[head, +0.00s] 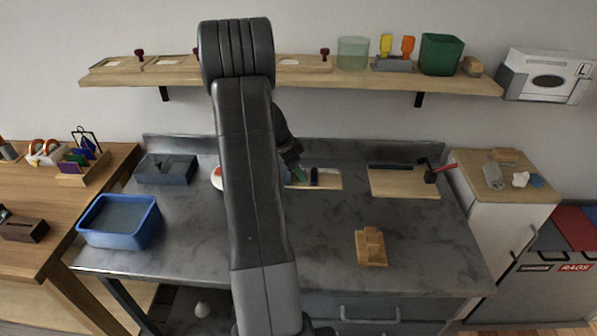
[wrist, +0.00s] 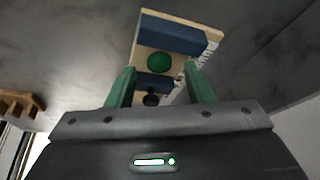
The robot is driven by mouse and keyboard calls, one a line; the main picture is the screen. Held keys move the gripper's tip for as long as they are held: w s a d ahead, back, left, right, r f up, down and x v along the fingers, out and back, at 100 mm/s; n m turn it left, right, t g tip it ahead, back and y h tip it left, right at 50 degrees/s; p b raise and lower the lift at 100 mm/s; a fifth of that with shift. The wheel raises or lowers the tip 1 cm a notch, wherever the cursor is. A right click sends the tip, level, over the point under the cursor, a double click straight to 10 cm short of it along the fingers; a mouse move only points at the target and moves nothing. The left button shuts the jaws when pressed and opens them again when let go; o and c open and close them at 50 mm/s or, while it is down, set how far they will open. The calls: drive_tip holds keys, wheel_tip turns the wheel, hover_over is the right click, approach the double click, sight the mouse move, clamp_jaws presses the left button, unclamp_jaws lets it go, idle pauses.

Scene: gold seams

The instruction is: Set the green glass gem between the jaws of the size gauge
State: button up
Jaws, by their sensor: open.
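The size gauge shows in the wrist view as a pale wooden base (wrist: 147,42) with a scale along one side. It has a large blue jaw (wrist: 175,35) on the far side and a smaller blue jaw (wrist: 155,80) with a dark knob on the near side. The round green glass gem (wrist: 159,62) lies between these two jaws; I cannot tell if it touches either. My gripper (wrist: 160,72) is open, its green fingers apart on either side of the gem's line. In the head view, my arm partly hides the gauge (head: 329,181), and my gripper (head: 300,175) is at its left end.
On the metal bench stand a blue tub (head: 122,240), a dark grey box (head: 165,170), a wooden block (head: 371,247) and a board (head: 405,184) with a hammer (head: 432,173). A shelf (head: 350,82) runs above the back.

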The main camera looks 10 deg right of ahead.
drive_tip(key=v, duration=0.4)
drive_tip(key=shift+a+r, duration=0.1)
drive_tip(key=shift+r, duration=0.05)
drive_tip(key=a, duration=0.4)
drive_tip(key=s+a+b, duration=0.1)
drive_tip(key=a, duration=0.2)
drive_tip(key=s+a+b, duration=0.1)
drive_tip(key=a, duration=0.3)
drive_tip(key=shift+s+a, duration=0.2)
drive_tip(key=shift+a, duration=0.1)
